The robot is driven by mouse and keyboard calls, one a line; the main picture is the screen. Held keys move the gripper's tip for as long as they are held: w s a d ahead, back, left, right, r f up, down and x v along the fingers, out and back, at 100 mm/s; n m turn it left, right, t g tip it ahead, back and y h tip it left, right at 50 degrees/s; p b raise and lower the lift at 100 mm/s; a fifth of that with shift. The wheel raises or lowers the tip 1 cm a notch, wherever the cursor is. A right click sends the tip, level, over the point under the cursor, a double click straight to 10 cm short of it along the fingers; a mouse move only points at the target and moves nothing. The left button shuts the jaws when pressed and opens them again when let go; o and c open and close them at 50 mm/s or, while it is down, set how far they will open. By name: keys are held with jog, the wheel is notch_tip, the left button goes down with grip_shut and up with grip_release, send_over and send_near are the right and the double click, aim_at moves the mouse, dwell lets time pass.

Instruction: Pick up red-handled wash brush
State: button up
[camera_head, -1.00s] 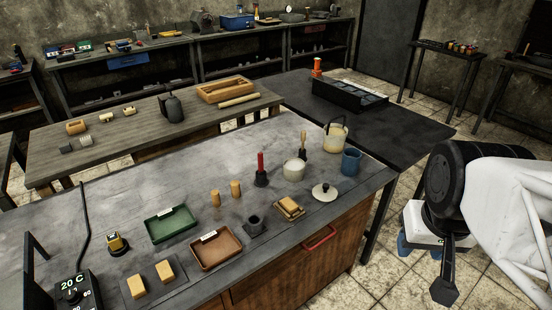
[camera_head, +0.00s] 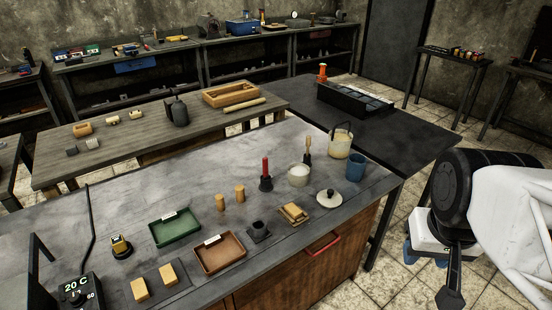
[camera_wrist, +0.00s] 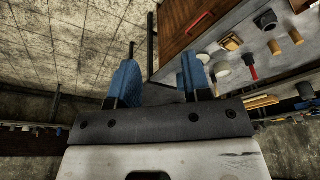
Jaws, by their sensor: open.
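The red-handled wash brush (camera_head: 265,172) stands upright in a small dark holder on the grey workbench, handle up. It also shows in the wrist view (camera_wrist: 251,73) near the right side. My gripper (camera_wrist: 158,85) has its two blue fingers apart with nothing between them. In the head view my gripper (camera_head: 426,252) hangs off the right side of the bench, over the tiled floor, well apart from the brush and partly hidden by my own arm.
Near the brush stand a white pot (camera_head: 298,175), a wooden-handled brush (camera_head: 308,149), wooden cylinders (camera_head: 220,202) and a blue cup (camera_head: 355,167). A lidded disc (camera_head: 328,198) lies near the bench edge. Green (camera_head: 175,228) and brown trays (camera_head: 218,250) lie to the left.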

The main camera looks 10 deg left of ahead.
jog(key=w+a+r+n, duration=0.2)
jog(key=w+a+n, duration=0.15)
jog(key=w, duration=0.45)
jog(key=w+a+r+n, duration=0.15)
jog(key=w+n, duration=0.25)
jog(key=w, duration=0.5)
jog(key=n+g, duration=0.3)
jog(key=n, duration=1.7)
send_near(265, 158)
jog(key=shift+m, duration=0.25)
notch_tip(265, 158, down, 5)
jog(key=shift+d+f, duration=0.1)
jog(key=shift+d, duration=0.05)
jog(key=shift+w+a+f, duration=0.1)
jog(key=shift+a+f, duration=0.1)
jog(key=shift+a, duration=0.05)
jog(key=shift+f, duration=0.1)
jog(key=shift+f, duration=1.2)
